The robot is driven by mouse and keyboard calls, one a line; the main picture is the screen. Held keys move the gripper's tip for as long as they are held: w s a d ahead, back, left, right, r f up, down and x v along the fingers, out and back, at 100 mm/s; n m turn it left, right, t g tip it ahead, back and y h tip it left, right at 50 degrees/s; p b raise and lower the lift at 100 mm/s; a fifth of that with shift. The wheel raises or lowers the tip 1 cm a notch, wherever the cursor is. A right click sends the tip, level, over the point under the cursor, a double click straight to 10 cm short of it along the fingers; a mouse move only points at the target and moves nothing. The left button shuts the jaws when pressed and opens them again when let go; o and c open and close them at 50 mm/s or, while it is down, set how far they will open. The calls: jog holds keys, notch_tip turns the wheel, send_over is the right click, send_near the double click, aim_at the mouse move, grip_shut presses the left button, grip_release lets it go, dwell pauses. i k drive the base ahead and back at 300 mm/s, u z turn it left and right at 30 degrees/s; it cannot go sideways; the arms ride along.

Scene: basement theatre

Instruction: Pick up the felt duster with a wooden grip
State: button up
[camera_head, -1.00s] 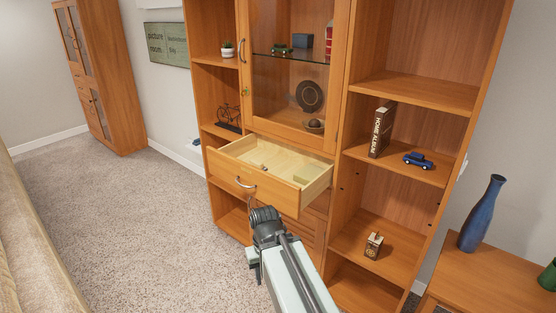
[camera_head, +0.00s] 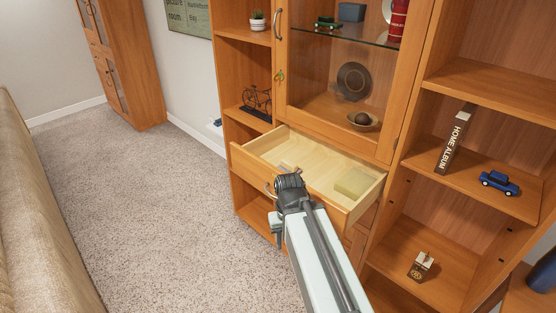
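The open drawer (camera_head: 369,203) of the wooden cabinet holds two things. A small brownish piece (camera_head: 287,168) lies in its left part, partly hidden behind the end of my arm; it could be the felt duster's wooden grip, but it is too small to tell. A pale yellow-green block (camera_head: 354,183) lies in the right part, clear of my arm. My gripper (camera_head: 290,183) shows as a dark end in front of the drawer's front panel, overlapping its edge in the picture. Its fingers cannot be made out, and I see nothing held.
A glass-door cabinet (camera_head: 350,75) stands above the drawer, with a bowl (camera_head: 362,121) behind the glass. Open shelves at right hold an album (camera_head: 455,138), a blue toy car (camera_head: 499,183) and a small box (camera_head: 421,265). A sofa (camera_head: 35,210) is at left; carpet between is clear.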

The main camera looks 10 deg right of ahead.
aim_at(287, 166)
jog(key=u, duration=0.25)
jog(key=i, duration=0.7)
jog(key=u, duration=0.9)
